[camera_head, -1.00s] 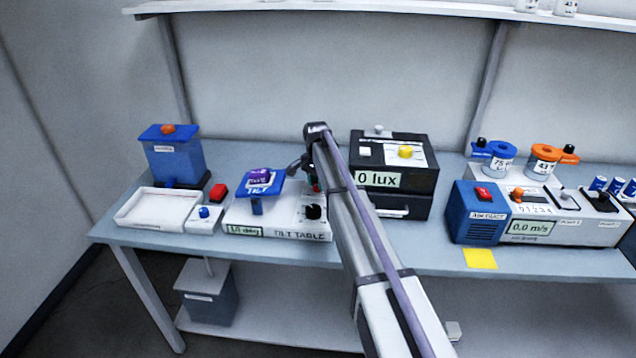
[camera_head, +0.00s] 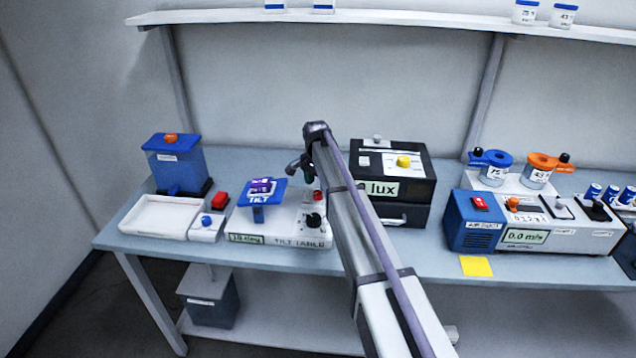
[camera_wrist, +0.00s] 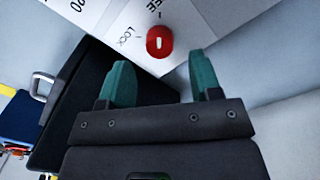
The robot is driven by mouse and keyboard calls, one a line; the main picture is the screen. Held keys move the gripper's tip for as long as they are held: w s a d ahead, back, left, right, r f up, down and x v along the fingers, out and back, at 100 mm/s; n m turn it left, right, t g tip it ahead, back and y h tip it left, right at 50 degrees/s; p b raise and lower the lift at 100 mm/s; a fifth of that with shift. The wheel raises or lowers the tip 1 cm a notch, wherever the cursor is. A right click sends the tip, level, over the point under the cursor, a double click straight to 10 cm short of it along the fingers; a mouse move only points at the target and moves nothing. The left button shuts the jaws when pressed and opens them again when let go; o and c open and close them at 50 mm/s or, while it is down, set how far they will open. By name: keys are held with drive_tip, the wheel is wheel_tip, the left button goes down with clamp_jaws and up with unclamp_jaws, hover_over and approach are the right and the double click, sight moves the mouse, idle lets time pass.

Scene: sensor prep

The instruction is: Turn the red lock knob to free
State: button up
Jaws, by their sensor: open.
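The red lock knob (camera_wrist: 160,42) is on the white top of the tilt table (camera_wrist: 215,22), with the printed words LOCK and part of FREE beside it. Its white mark points roughly up and down in the wrist view. In the head view the knob (camera_head: 317,194) shows as a small red spot beside my arm. My gripper (camera_wrist: 163,80) is open, with two green fingers apart and nothing between them. The knob appears just beyond the fingertips, between their lines, and apart from them. In the head view my gripper (camera_head: 309,178) is partly hidden at the arm's end.
The blue tilt plate (camera_head: 262,196) with a purple item stands left of the gripper. A black knob (camera_head: 313,221) is in front. The black lux box (camera_head: 410,165) stands close on the right. A red button (camera_head: 220,200) and white tray (camera_head: 160,216) are farther left.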

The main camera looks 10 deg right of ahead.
sight(317, 193)
wheel_tip(317, 193, up, 7)
drive_tip(key=p, duration=0.5)
drive_tip(key=shift+w+a, duration=0.1)
drive_tip(key=s+n, duration=1)
drive_tip(key=s, duration=2.9)
